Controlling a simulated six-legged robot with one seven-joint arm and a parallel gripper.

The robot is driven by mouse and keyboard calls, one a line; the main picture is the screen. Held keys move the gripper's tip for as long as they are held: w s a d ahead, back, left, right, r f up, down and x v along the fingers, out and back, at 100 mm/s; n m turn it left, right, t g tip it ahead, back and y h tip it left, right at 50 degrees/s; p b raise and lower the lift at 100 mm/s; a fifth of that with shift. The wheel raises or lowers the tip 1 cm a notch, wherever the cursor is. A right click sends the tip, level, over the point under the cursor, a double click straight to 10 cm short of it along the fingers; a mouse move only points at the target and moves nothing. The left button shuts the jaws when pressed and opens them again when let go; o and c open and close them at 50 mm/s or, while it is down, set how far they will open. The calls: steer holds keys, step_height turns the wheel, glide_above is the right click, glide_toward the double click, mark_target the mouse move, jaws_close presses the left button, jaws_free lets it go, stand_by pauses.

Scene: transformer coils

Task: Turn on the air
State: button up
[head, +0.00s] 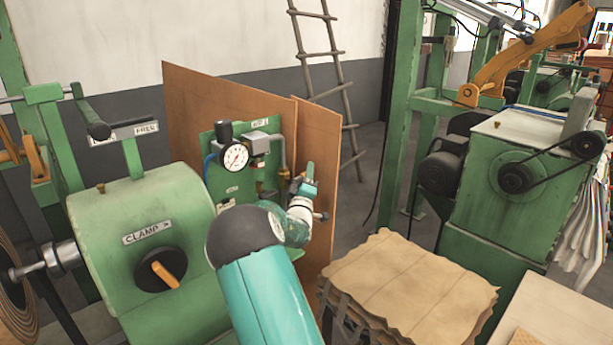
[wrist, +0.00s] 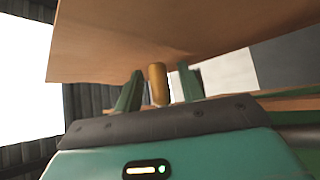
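A green air panel (head: 215,184) stands in front of a brown board in the head view. It carries a round white gauge (head: 235,157), a black knob (head: 224,131), a grey box (head: 259,142) and a bent pipe (head: 284,154). A small label above is too small to read surely. My gripper (head: 310,174) is at the panel's right side, near the pipe. In the wrist view its two green fingers (wrist: 158,78) are apart, with a brass-coloured cylinder (wrist: 158,86) between them. Gaps show on both sides. My arm hides the panel's lower right.
A green machine with a CLAMP dial (head: 161,270) stands at left. The brown board (head: 190,92) rises close behind the panel. A stack of brown sheets (head: 405,285) lies at lower right. A ladder (head: 325,55) leans on the wall, and another green machine (head: 510,190) stands right.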

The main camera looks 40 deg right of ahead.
jaws_close()
steer(key=shift+r+n+t, duration=0.15)
steer(key=shift+n+t, duration=0.15)
steer(key=n+t, duration=0.1)
steer(key=r+n+t, duration=0.1)
steer(key=n+t, duration=0.1)
steer(key=shift+a+r+n+t, duration=0.1)
steer(key=shift+r+n+t, duration=0.2)
steer(key=shift+n, duration=0.1)
steer(key=shift+a+r+n+t+y, duration=0.2)
steer(key=shift+r+n+t+y, duration=0.1)
steer(key=shift+n+t+y, duration=0.6)
steer(key=shift+a+r+n+t+y, duration=0.15)
steer(key=shift+r+n+t+y, duration=0.3)
steer(key=shift+n+t, duration=0.75)
steer(key=shift+a+r+n+t+y, duration=0.2)
steer(key=shift+n+t+y, duration=0.6)
steer(key=shift+n, duration=0.6)
